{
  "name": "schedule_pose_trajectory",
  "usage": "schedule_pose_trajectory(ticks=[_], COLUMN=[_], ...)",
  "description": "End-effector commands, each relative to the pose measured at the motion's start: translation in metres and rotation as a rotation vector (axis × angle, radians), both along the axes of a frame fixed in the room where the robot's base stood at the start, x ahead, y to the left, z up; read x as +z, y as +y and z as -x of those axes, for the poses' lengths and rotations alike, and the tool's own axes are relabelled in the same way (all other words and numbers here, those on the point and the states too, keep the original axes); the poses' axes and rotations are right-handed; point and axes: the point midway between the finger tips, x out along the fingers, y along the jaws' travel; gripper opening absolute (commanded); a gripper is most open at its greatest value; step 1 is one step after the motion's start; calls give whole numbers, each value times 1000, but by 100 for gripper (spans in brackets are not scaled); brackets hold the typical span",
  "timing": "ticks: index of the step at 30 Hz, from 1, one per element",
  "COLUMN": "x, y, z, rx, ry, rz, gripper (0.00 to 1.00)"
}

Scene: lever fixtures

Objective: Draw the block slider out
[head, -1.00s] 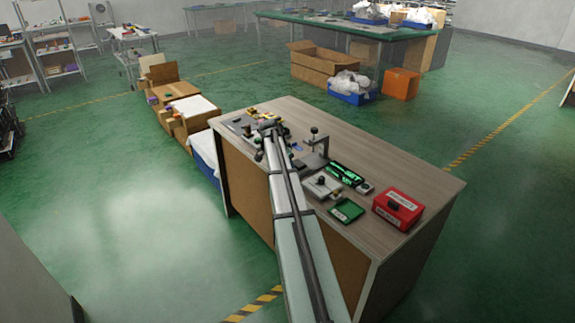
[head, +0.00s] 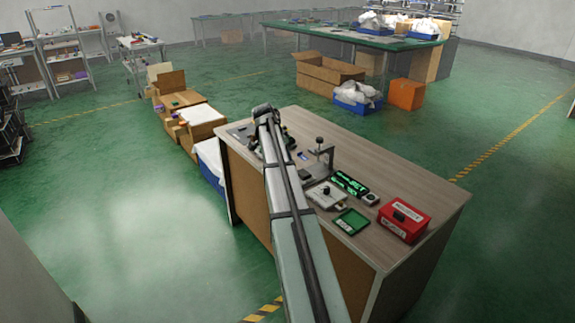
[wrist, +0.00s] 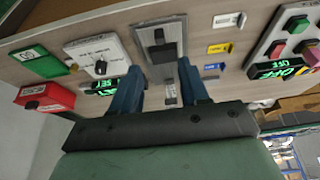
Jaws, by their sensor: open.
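In the wrist view, a grey fixture plate with a dark upright block (wrist: 158,40) on it lies just beyond my fingers. In the head view, a grey fixture with an upright post and knob (head: 319,158) stands mid-table. A white plate with a black knob (wrist: 100,66) lies to its left in the wrist view; it also shows in the head view (head: 325,196). I cannot tell for sure which of these is the block slider. My gripper (wrist: 159,68) is open, its two blue fingers apart and empty, pointing toward the grey fixture. In the head view my arm hides the fingers.
A red box (head: 403,221), a green tile (head: 351,221) and a black display with green characters (head: 349,183) lie on the wooden table (head: 425,180). In the wrist view, small yellow, blue and white labelled parts and a button panel (wrist: 290,40) are on the right.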

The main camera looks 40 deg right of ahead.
Motion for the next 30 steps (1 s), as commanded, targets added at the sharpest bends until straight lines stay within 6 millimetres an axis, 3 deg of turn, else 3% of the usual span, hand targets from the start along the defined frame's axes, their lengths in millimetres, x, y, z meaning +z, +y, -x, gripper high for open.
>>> schedule_pose_trajectory(ticks=[9, 30], x=[24, 25], y=[10, 11], z=[0, 0], rx=[0, 38], ry=[0, 16], rz=[0, 0], gripper=[45, 45])
